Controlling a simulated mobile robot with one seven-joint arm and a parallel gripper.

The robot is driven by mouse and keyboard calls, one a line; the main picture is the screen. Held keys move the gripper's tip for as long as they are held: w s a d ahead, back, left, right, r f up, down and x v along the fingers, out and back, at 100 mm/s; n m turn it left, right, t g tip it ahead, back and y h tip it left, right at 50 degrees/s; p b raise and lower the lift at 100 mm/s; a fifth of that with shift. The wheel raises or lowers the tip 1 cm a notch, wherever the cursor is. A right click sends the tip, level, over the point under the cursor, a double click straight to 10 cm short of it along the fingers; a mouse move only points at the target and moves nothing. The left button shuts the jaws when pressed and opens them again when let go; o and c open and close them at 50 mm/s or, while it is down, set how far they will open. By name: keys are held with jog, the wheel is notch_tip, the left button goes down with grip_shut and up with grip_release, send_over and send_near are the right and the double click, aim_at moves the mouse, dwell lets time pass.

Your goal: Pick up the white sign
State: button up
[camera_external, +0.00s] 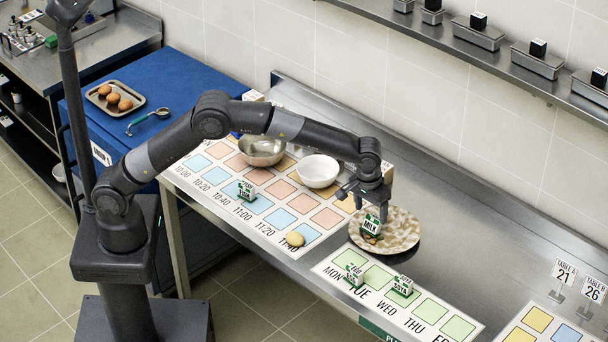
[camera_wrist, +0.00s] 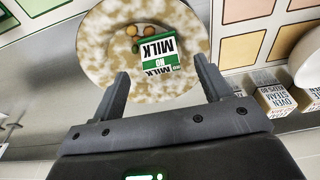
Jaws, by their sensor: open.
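A small white sign with a green base and the words "NO MILK" (camera_external: 371,225) is at the speckled plate (camera_external: 404,232), below my gripper. In the wrist view the sign (camera_wrist: 165,55) is tilted on the plate (camera_wrist: 105,65), beside small brown round pieces (camera_wrist: 135,38). My gripper (camera_external: 368,203) is open, pointing down. In the wrist view its two fingers (camera_wrist: 161,66) appear on either side of the sign, with nothing held. Whether they touch it, I cannot tell.
Similar small signs stand on the coloured mats, one (camera_external: 247,192) on the schedule mat and others (camera_external: 354,275) (camera_external: 403,286) on the weekday mat. A white bowl (camera_external: 318,171) and a metal bowl (camera_external: 262,151) are behind, left of the plate. Bare counter (camera_external: 480,240) lies right.

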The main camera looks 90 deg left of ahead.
aim_at(373, 218)
jog(key=f, duration=0.3)
jog(key=w+a+f, duration=0.1)
jog(key=shift+f, duration=0.35)
jog(key=c, duration=1.1)
jog(key=shift+r, duration=0.1)
jog(key=shift+c, duration=0.2)
